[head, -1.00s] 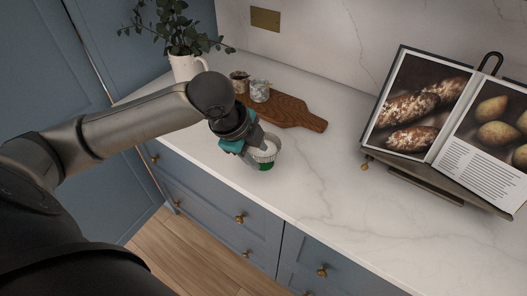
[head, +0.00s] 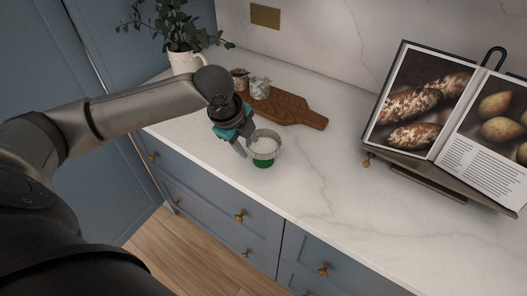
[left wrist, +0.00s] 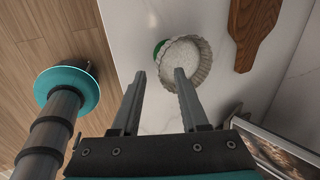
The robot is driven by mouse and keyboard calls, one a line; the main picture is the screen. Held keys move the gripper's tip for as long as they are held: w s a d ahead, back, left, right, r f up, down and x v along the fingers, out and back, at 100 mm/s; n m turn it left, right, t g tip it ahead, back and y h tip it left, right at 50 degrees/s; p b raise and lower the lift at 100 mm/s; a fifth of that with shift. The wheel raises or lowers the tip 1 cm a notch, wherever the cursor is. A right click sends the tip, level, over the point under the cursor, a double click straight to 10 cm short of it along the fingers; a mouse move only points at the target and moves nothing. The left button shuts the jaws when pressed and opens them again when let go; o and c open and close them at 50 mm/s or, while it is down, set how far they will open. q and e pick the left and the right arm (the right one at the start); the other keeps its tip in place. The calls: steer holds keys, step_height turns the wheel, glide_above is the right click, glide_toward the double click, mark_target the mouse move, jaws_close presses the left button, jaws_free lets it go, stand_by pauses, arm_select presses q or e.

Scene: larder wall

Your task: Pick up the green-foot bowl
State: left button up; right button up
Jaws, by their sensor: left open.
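The green-foot bowl (head: 264,146) is a small pale bowl with a fluted rim and a green foot. It stands upright on the marble counter near its front edge. In the left wrist view the bowl (left wrist: 199,50) lies just beyond the fingertips, with part of its green foot showing at its left. My left gripper (head: 245,149) is open and empty, just left of the bowl in the head view. In the left wrist view its two fingers (left wrist: 160,74) point toward the bowl's near rim; whether one touches it I cannot tell. My right gripper is not in view.
A wooden board (head: 291,109) lies behind the bowl, with two small jars (head: 260,88) at its left end. A plant in a white jug (head: 186,63) stands at the back left. An open cookbook (head: 440,130) rests on a stand at right. The counter (head: 325,180) between is clear.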

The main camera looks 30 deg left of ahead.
mark_target(252, 150)
arm_select(q)
steer(key=b+x, duration=0.1)
steer(key=x, duration=0.4)
steer(key=shift+d+f, duration=0.1)
steer(key=shift+f, duration=0.05)
jaws_close()
steer(key=shift+w, duration=0.1)
stand_by(1.2)
